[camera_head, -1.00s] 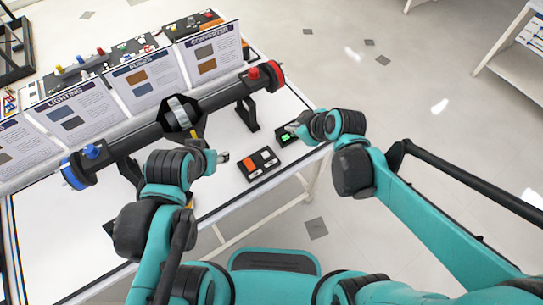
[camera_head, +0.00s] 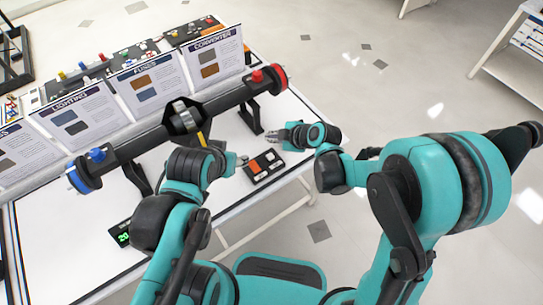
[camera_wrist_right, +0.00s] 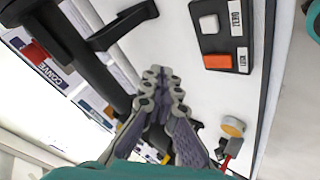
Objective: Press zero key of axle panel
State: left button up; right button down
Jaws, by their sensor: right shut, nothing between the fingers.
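The axle panel (camera_head: 264,167) is a small black box on the white table's front edge, with an orange key and a pale key. In the right wrist view the pale key (camera_wrist_right: 209,24) is beside the label ZERO, and the orange key (camera_wrist_right: 217,62) is beside LOCK. My right gripper (camera_head: 274,135) is shut and empty, just beyond the panel and apart from the keys. It also shows in the right wrist view (camera_wrist_right: 160,75), its fingertips left of the panel. My left gripper (camera_head: 243,160) is close to the panel's left side; its fingers are too small to judge.
A dark axle (camera_head: 225,102) with a red end (camera_head: 278,78) and a blue end (camera_head: 78,178) stands on black supports behind the grippers. Sign boards (camera_head: 215,55) line the back. A box with green digits (camera_head: 121,234) lies front left. Bare table (camera_head: 70,225) shows there.

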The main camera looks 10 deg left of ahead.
aim_at(272, 158)
jog(key=shift+f, duration=0.15)
notch_tip(272, 158, down, 8)
jog(key=b, duration=0.6)
jog(key=shift+f+b, duration=0.3)
jog(key=shift+b, duration=0.3)
dwell(0.8)
jog(key=shift+f+b, duration=0.4)
jog(key=shift+b, duration=0.05)
jog(key=shift+f+b, duration=0.45)
dwell(0.5)
jog(key=shift+r, duration=0.1)
jog(key=shift+r+p, duration=0.65)
jog(key=shift+r, duration=0.15)
jog(key=shift+r, duration=0.15)
